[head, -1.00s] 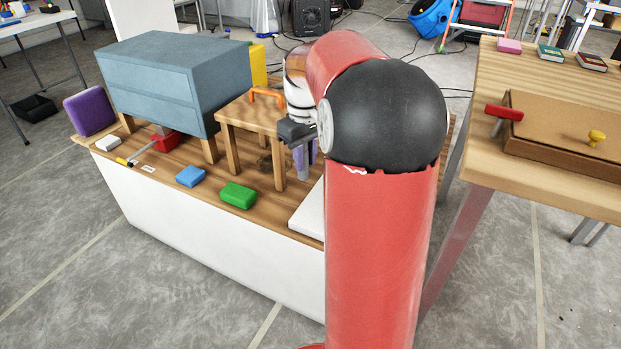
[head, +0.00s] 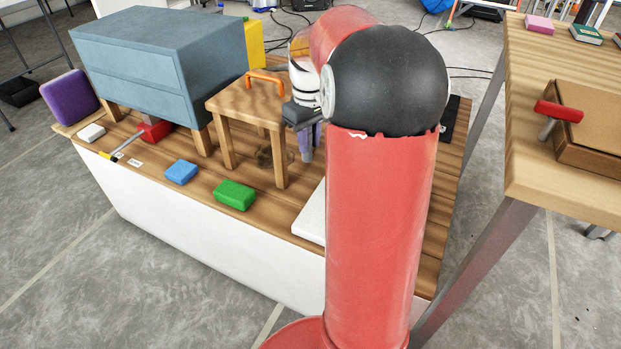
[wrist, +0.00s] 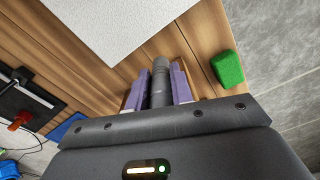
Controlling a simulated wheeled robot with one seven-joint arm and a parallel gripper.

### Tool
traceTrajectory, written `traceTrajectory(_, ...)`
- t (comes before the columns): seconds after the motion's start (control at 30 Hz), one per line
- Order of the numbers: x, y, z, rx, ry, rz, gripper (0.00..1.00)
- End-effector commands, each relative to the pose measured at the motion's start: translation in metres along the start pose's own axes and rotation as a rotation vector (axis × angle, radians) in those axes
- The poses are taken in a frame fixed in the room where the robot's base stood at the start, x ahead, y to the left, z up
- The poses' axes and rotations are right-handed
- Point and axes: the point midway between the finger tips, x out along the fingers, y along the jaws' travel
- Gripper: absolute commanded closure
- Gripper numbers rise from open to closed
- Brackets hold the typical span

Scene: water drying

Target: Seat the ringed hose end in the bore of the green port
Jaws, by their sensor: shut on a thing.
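My gripper (wrist: 158,92) is shut on a grey cylindrical piece (wrist: 160,72), which looks like the hose end. Its purple fingers stand on either side of it in the wrist view. I cannot make out its rings. In the head view my gripper (head: 311,140) is above the wooden bench (head: 150,160), just right of a small wooden stool (head: 240,103). My red arm hides part of this area. I cannot identify a green port or its bore. A green block (head: 234,194) lies near the front edge; it also shows right of my gripper in the wrist view (wrist: 228,68).
A white slab (head: 311,215) lies below my gripper, partly behind my arm. A blue block (head: 181,172), a grey-blue cabinet (head: 150,65) on legs and a red piece (head: 155,130) are to the left. A second table (head: 560,185) stands at right.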

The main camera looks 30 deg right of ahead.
Motion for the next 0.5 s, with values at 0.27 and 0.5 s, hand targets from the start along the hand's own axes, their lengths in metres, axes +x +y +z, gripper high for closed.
traceTrajectory(0.27, 0.064, -0.001, 0.000, -0.001, -0.002, -0.001, 1.00)
traceTrajectory(0.5, 0.081, 0.000, 0.000, 0.000, -0.001, 0.000, 1.00)
